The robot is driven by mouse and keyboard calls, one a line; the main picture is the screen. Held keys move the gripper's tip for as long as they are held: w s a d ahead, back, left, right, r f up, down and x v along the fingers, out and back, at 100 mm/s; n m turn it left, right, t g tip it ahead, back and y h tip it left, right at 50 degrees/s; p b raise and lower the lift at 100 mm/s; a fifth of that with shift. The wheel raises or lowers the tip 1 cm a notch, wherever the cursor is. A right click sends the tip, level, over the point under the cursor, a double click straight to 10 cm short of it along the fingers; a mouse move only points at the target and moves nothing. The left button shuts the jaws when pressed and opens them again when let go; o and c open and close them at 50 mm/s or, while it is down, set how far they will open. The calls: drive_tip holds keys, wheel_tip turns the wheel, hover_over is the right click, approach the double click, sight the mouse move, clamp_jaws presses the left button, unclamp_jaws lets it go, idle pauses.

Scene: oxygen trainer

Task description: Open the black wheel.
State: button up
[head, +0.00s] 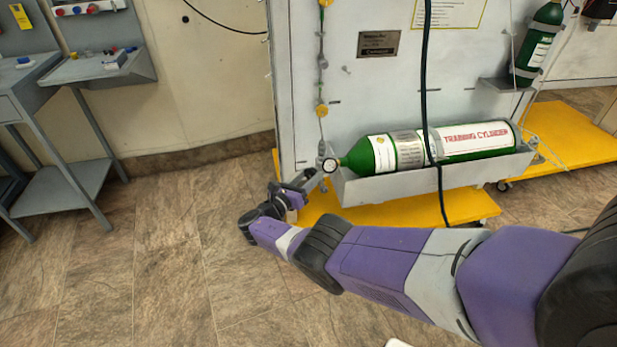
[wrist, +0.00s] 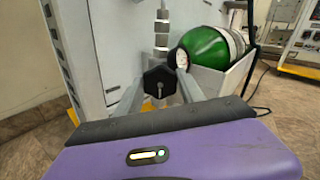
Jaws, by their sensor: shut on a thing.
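The black wheel (wrist: 159,82) is a dark, six-sided knob in the middle of the wrist view, below a metal fitting. My gripper (wrist: 160,95) has one finger on each side of the wheel and is shut on it. In the head view my gripper (head: 312,180) reaches the valve end of the green training cylinder (head: 408,152), just below a round white gauge (head: 330,165). The wheel is hard to make out there, behind my wrist and fingers. The cylinder also shows in the wrist view (wrist: 205,48), lying on its side.
The cylinder lies in a grey trough (head: 430,180) on a white panel (head: 375,85) with a yellow base (head: 400,212). A dark hose (head: 425,85) hangs in front of the cylinder. A grey workbench (head: 100,68) stands at left, with open tiled floor between.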

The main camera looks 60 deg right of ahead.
drive_tip(key=o, duration=1.4)
drive_tip(key=shift+a, duration=0.1)
drive_tip(key=shift+c, duration=0.2)
drive_tip(key=w+a+p, duration=0.1)
drive_tip(key=a, duration=0.6)
drive_tip(key=shift+a+p, duration=0.3)
drive_tip(key=shift+a, duration=0.05)
drive_tip(key=shift+f, duration=0.1)
